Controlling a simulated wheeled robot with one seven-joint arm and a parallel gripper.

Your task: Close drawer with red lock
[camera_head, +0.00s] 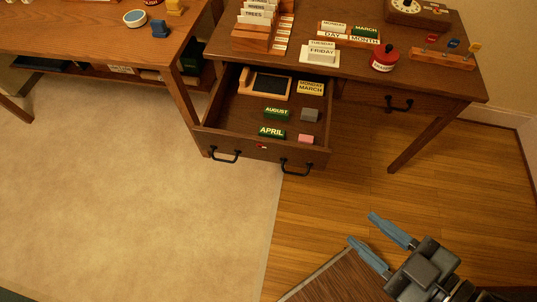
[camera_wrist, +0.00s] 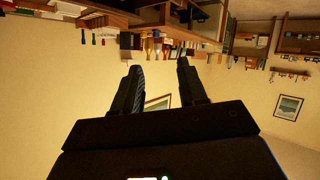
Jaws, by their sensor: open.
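The drawer with the red lock (camera_head: 262,147) is pulled out from the left side of the wooden desk (camera_head: 225,50) in the head view. Its front panel carries two dark handles, a left handle (camera_head: 224,156) and a right handle (camera_head: 297,167). The small red lock sits between them near the top edge. Inside lie green AUGUST and APRIL blocks, a MONDAY MARCH block, a grey block, a pink block and a wood-framed dark slate. My gripper (camera_head: 361,228) is open and empty, to the lower right of the drawer and apart from it. Its fingers show in the wrist view (camera_wrist: 160,75).
A second drawer (camera_head: 375,96) to the right is shut, with a dark handle. A red-topped container (camera_head: 384,59) and calendar blocks (camera_head: 348,37) stand on the desk. Another table (camera_head: 90,35) stands at left. The floor before the drawer is clear, with a pale rug (camera_head: 130,180).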

